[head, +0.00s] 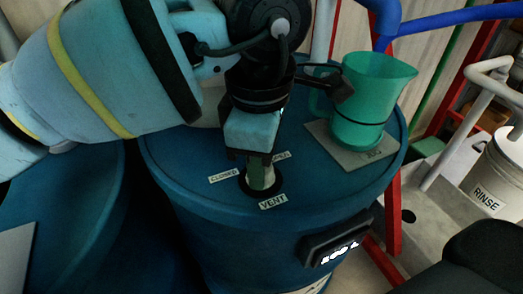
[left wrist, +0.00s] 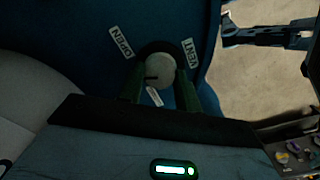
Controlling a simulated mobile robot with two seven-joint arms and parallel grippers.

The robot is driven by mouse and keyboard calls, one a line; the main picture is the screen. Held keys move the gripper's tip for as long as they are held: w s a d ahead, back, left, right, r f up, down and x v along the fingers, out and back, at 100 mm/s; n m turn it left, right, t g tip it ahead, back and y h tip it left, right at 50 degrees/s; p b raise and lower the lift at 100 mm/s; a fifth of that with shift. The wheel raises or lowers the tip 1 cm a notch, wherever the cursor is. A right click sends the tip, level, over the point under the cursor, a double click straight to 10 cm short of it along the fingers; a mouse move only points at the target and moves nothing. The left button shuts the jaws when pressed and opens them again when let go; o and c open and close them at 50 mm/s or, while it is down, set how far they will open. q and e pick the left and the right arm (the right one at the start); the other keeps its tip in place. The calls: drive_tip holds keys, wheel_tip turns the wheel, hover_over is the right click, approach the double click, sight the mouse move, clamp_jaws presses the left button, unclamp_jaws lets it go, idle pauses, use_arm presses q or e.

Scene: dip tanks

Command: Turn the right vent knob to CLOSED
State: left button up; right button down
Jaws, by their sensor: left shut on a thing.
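The vent knob (left wrist: 160,68) is a round grey knob with a short dark mark on its left side in the left wrist view. It sits in a dark ring on the blue drum lid (head: 180,160). My left gripper (head: 262,178) points down at it from above, shut on it with one finger on each side. A VENT label (head: 273,201) and a CLOSED label (head: 223,176) lie around the knob. An OPEN label (left wrist: 121,43) shows in the left wrist view. A third label there is partly hidden by the knob and fingers. My right gripper is not in view.
A green pitcher (head: 368,100) stands on a grey plate (head: 350,154) on the same lid, close to the right of my left wrist. A black display box (head: 335,240) sticks out from the drum's front. A white RINSE container (head: 497,180) stands at the right.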

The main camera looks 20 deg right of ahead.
use_arm(q)
drive_tip(key=n+p, duration=0.1)
drive_tip(key=n, duration=0.2)
drive_tip(key=shift+r+n+p, duration=0.2)
drive_tip(key=shift+n+p, duration=0.2)
drive_tip(key=n+p, duration=0.2)
drive_tip(key=n, duration=0.1)
drive_tip(key=n+p, duration=0.2)
drive_tip(key=n, duration=0.3)
drive_tip(key=shift+d, duration=0.1)
drive_tip(key=shift+n+p, duration=0.5)
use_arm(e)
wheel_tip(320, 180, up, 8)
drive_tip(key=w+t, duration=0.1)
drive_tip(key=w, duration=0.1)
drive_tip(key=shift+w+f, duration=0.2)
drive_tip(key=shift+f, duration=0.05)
use_arm(q)
drive_tip(key=shift+w+f+n, duration=0.1)
drive_tip(key=shift+n, duration=0.3)
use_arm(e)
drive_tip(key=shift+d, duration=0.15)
use_arm(q)
drive_tip(key=o, duration=0.9)
drive_tip(key=shift+o, duration=0.3)
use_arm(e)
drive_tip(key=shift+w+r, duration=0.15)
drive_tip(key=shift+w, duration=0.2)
